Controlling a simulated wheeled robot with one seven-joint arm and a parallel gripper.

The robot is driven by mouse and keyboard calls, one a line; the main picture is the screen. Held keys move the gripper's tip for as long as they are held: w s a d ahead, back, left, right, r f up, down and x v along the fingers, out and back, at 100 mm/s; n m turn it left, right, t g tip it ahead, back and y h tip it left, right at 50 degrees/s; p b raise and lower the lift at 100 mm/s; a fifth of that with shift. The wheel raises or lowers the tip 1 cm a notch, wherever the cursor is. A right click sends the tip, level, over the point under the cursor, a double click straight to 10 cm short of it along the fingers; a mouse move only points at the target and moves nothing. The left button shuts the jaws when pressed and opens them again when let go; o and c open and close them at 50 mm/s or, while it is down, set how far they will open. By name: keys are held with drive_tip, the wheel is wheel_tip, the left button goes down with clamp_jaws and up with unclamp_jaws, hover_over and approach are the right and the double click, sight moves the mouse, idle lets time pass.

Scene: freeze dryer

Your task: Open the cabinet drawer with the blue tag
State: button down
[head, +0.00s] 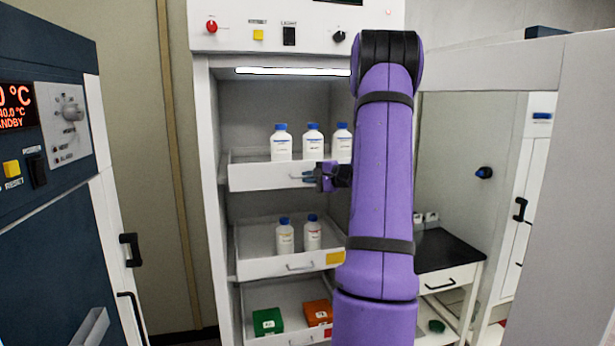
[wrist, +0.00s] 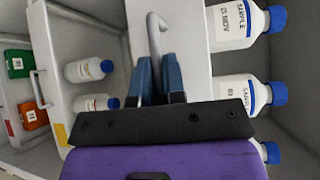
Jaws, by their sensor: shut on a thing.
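The white cabinet (head: 205,150) has an open front with three drawers. The top drawer (head: 262,177) holds several white bottles with blue caps. Its front also shows in the wrist view (wrist: 188,55). No blue tag shows on it; my purple arm hides its right part. The middle drawer (head: 275,268) has a yellow tag (head: 335,258), and the bottom drawer (head: 290,337) has a red tag at its right. My gripper (head: 322,177) is at the top drawer's front, its blue fingers (wrist: 159,84) shut on the metal handle (wrist: 154,35).
The middle drawer carries two bottles (head: 285,237); the bottom one carries a green box (head: 267,321) and an orange box (head: 318,312). A dark blue machine (head: 45,210) stands close at left. An open white door (head: 570,190) and a black-topped table (head: 445,250) are at right.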

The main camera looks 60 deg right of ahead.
drive_tip(key=s+a, duration=1.1)
drive_tip(key=s, duration=0.2)
drive_tip(key=shift+s, duration=0.2)
drive_tip(key=shift+a, duration=0.1)
drive_tip(key=c, duration=1.5)
unclamp_jaws()
drive_tip(key=shift+s, duration=0.1)
drive_tip(key=s, duration=0.3)
drive_tip(key=s+r, duration=0.1)
drive_tip(key=s, duration=0.3)
drive_tip(key=s+d, duration=0.1)
drive_tip(key=s, duration=0.2)
drive_tip(key=shift+s+r, duration=0.25)
